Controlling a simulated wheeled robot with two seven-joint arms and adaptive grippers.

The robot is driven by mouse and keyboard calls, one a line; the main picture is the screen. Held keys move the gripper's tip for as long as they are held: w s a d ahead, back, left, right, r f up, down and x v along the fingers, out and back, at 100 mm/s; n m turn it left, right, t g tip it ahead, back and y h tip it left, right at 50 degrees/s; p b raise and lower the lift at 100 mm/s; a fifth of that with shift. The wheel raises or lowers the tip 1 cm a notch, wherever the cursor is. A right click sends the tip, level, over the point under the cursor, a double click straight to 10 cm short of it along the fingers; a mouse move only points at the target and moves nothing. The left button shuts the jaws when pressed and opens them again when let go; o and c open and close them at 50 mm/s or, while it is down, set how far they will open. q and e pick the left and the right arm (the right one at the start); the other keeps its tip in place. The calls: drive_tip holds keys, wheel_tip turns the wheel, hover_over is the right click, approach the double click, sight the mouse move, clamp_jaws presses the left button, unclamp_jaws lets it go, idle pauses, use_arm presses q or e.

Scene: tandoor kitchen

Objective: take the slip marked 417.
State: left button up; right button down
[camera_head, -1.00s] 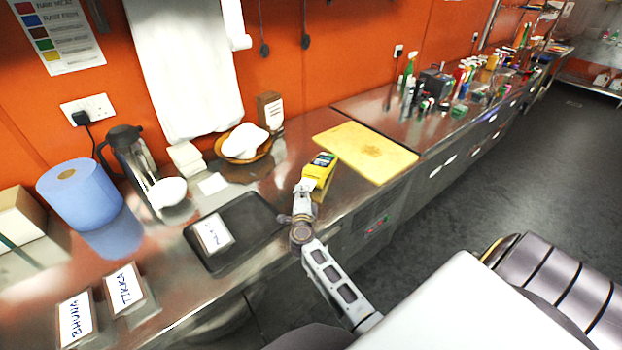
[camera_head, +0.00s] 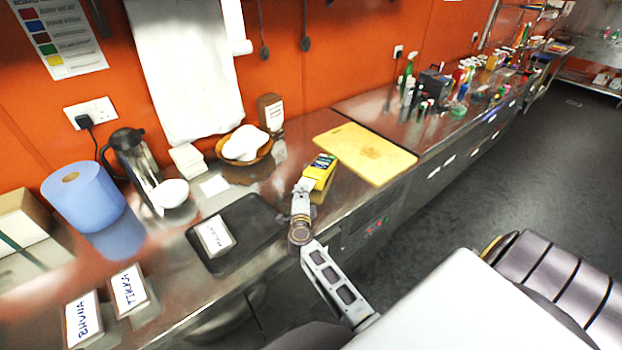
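No marking 417 can be read in the view. A small white slip (camera_head: 214,186) lies flat on the steel counter behind the black tray; any writing on it is too small to read. My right gripper (camera_head: 304,185) is over the counter's front edge, to the right of the tray and slip. It is at the near end of a yellow box with a dark label (camera_head: 321,167); I cannot tell whether the fingers grip the box or are only beside it. My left gripper is not in view.
A black tray (camera_head: 262,244) holds a white lettered card (camera_head: 215,236). Cards reading TIKKA (camera_head: 128,289) and BHUNA (camera_head: 83,322) stand at front left. A blue roll (camera_head: 84,200), a steel flask (camera_head: 137,165), a brown bowl (camera_head: 238,159) and a yellow board (camera_head: 366,153) are on the counter.

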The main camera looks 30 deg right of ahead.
drive_tip(key=shift+s+a+r+p, duration=0.25)
drive_tip(key=shift+r+p, duration=0.35)
drive_tip(key=shift+r, duration=0.2)
drive_tip(key=shift+s+a+r+p, duration=0.1)
drive_tip(key=shift+a+r+p, duration=0.15)
drive_tip(key=shift+r+p, duration=0.45)
drive_tip(key=shift+r, duration=0.1)
